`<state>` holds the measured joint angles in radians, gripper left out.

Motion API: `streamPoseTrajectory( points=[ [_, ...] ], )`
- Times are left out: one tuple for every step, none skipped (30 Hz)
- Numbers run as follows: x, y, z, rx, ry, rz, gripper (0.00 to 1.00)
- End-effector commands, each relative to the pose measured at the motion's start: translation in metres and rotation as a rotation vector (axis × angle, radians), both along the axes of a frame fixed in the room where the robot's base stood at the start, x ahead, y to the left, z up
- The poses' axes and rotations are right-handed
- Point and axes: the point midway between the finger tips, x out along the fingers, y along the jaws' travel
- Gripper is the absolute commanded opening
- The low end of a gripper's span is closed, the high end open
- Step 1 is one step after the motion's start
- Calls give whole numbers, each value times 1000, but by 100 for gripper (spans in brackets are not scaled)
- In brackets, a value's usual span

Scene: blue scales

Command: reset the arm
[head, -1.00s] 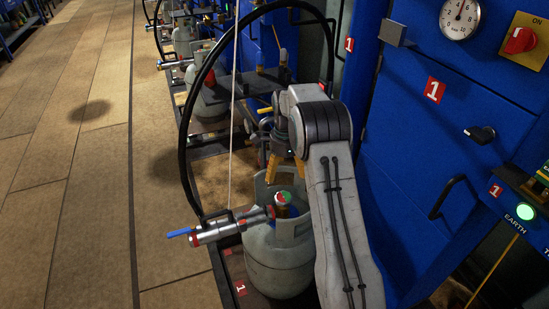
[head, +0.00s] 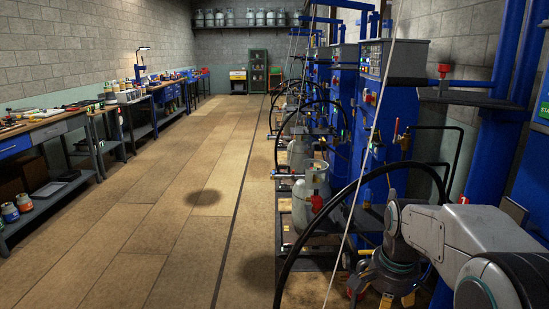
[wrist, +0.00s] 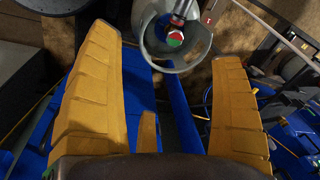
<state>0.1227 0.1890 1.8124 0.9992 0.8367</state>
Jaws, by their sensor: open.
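My gripper (head: 397,298) is at the bottom right of the head view, pointing down, with its orange-yellow fingers partly cut off by the frame edge. My grey-white arm reaches in from the right. In the wrist view my gripper (wrist: 168,48) has its two yellow fingers spread wide, with nothing between them. A grey gas cylinder (wrist: 151,30) with an open collar and a red-and-green valve knob (wrist: 175,39) shows beyond the fingertips, apart from them.
Blue scale cabinets (head: 377,140) with black hoses and grey cylinders (head: 311,186) line the right side. Workbenches (head: 45,133) stand along the left wall. The brown floor (head: 150,215) between them is clear. A thin pale cord (head: 364,163) hangs near my arm.

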Motion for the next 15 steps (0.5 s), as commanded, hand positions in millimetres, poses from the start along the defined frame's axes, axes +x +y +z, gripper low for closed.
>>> streamPoseTrajectory(
  points=[
    [-15,6,23,-9,-13,62,86],
    [-23,8,31,-15,-19,99,86],
    [-33,11,40,-23,-26,147,86],
    [-41,14,47,-29,-32,183,86],
    [-49,16,54,-36,-38,221,86],
    [-60,19,62,-44,-46,271,86],
    [-68,21,68,-51,-51,308,86],
    [-76,24,73,-58,-58,345,86],
    [-87,26,81,-67,-65,393,86],
    [-96,28,85,-75,-71,429,86],
    [-104,30,90,-82,-76,465,86],
    [-114,32,95,-93,-84,514,86],
    [-122,34,99,-100,-88,549,86],
    [-130,35,102,-108,-94,583,86],
    [-139,37,106,-118,-100,626,86]
  ],
)
